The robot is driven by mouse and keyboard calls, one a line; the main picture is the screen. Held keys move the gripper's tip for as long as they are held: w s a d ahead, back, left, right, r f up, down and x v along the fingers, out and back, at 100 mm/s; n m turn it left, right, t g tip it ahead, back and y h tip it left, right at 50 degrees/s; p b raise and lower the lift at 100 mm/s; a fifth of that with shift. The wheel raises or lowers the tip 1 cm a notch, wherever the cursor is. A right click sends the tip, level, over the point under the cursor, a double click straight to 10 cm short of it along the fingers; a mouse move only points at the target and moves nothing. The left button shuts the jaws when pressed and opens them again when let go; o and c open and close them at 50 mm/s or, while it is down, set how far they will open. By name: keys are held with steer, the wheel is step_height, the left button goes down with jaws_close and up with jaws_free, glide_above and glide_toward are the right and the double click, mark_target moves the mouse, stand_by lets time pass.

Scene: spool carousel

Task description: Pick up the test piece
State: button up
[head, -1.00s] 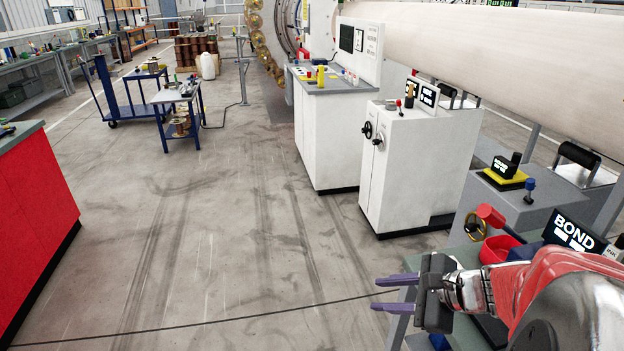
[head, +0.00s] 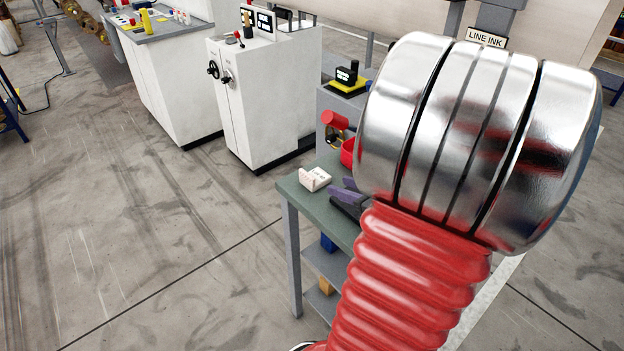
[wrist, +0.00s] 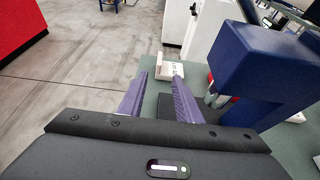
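A small white piece, likely the test piece, lies on the green-grey bench top (head: 293,190) near its left corner; I see the white piece (head: 314,179) in the head view. The white piece (wrist: 171,66) also shows in the wrist view, just beyond the fingertips. My gripper (head: 348,190) is low over the bench, to the right of the piece and partly hidden by my arm. In the wrist view my gripper (wrist: 161,78) has its two purple fingers apart with nothing held between them. The piece appears ahead of the gap, nearer the right fingertip.
A large dark blue block-like thing (wrist: 250,65) stands close on the right of the fingers. A red bowl (head: 347,152) and a red-ended tool (head: 335,120) are at the bench's back. White machine cabinets (head: 255,95) stand behind.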

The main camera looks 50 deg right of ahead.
steer(key=shift+w, duration=0.1)
glide_toward(311, 177)
steer(key=shift+x, duration=2.2)
steer(key=shift+x, duration=2.75)
steer(key=shift+c, duration=0.4)
jaws_close()
